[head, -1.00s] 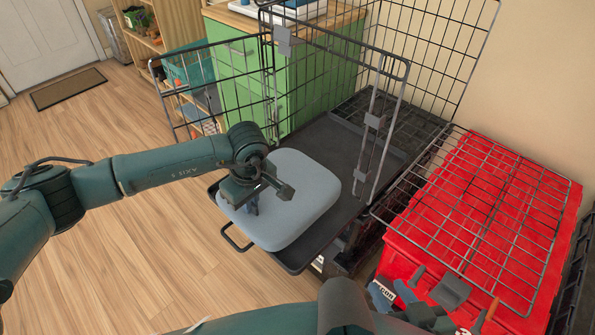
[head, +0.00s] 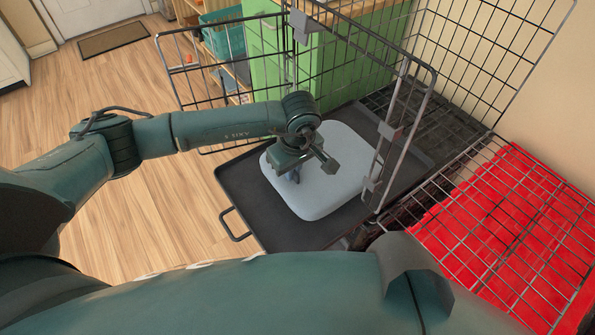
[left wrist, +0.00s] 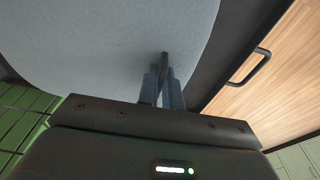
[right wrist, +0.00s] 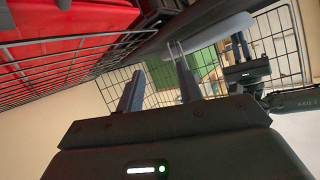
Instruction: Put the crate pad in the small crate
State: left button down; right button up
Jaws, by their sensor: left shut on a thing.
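The crate pad (head: 335,165) is a pale blue-grey rounded cushion. It is over the front of the black tray (head: 240,180) of the wire crate (head: 225,90); whether it rests on the tray or hangs just above it, I cannot tell. My left gripper (head: 295,176) is shut on the pad near its left side. In the left wrist view, the left fingers (left wrist: 163,78) close on a small dark piece at the pad (left wrist: 90,40). My right gripper (right wrist: 158,75) is open and empty in the right wrist view, beside the wire mesh.
A red tote (head: 470,240) stands at the right under a wire panel (head: 500,200). A wire door (head: 400,130) stands upright right of the pad. A green cabinet (head: 265,65) is behind the crate. Wooden floor (head: 130,220) is clear at the left.

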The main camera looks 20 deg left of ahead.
pick_arm(q)
notch_tip(320, 180, down, 3)
jog(key=shift+s+r+b, duration=0.1)
jog(key=shift+s+b, duration=0.05)
jog(key=shift+b, duration=0.15)
jog(key=shift+a+f, duration=0.15)
jog(key=shift+f, duration=0.2)
jog(key=c, duration=1.6)
grip_release()
jog(key=shift+o, duration=0.2)
pick_arm(e)
jog(key=shift+w+d+r+t, duration=0.3)
jog(key=shift+w+d+r, duration=0.05)
jog(key=shift+w, duration=0.1)
jog(key=shift+r, duration=0.1)
